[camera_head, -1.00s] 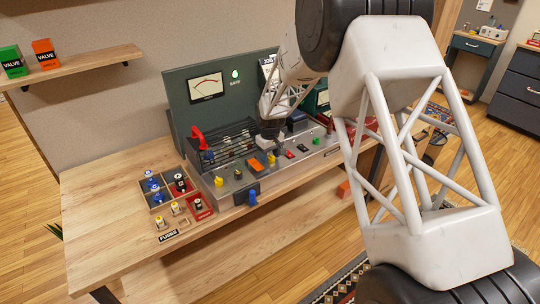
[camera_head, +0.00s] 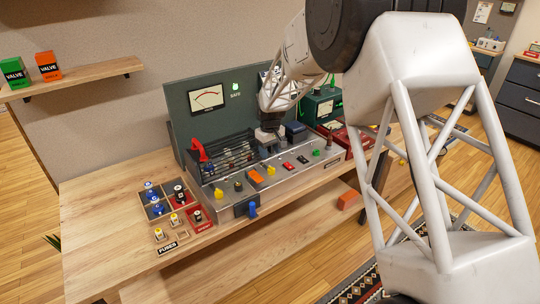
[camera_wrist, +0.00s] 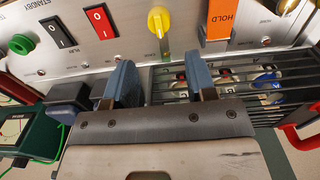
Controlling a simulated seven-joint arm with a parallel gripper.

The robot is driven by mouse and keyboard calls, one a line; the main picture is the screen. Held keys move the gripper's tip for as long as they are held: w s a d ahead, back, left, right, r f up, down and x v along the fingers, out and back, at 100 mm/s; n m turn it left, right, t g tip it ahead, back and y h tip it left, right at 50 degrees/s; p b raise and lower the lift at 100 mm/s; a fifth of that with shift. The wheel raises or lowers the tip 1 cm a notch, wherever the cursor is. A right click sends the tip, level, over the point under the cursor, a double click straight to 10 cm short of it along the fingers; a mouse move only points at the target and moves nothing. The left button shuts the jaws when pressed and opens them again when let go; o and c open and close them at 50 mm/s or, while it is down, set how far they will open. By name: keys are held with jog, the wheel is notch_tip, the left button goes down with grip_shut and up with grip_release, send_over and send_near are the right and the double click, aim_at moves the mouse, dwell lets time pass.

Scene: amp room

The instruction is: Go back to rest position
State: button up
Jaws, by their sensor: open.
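My gripper (camera_wrist: 164,84) is open and empty in the wrist view, its two blue-grey fingers apart. It is over the amp near the black grille (camera_wrist: 225,88), with the front panel (camera_wrist: 120,55) beyond the fingertips. In the head view my white lattice arm reaches in from the right and its end is over the amp's top (camera_head: 268,138); the fingers are too small to make out there. The amp's green back panel (camera_head: 205,122) carries a meter and a lit green lamp.
The fuse tray (camera_head: 160,212) is left of the amp. A green meter box (camera_head: 322,108) and a red box (camera_head: 350,138) stand right. The bench's left side (camera_head: 100,215) is clear.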

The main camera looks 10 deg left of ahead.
dwell(0.3)
jog(key=s+d+r+m+t, duration=0.1)
jog(key=s+d+r+m, duration=0.3)
jog(key=s+d+r, duration=1.6)
jog(key=s+d+m, duration=0.1)
jog(key=s+d, duration=0.3)
jog(key=s, duration=0.6)
jog(key=s+d+m+t, duration=0.1)
jog(key=s+d, duration=0.4)
jog(key=s, duration=0.5)
jog(key=s+d+m, duration=0.3)
jog(key=s+d, duration=0.2)
jog(key=s, duration=0.5)
jog(key=shift+s+d+t, duration=0.2)
jog(key=shift+s+t, duration=0.1)
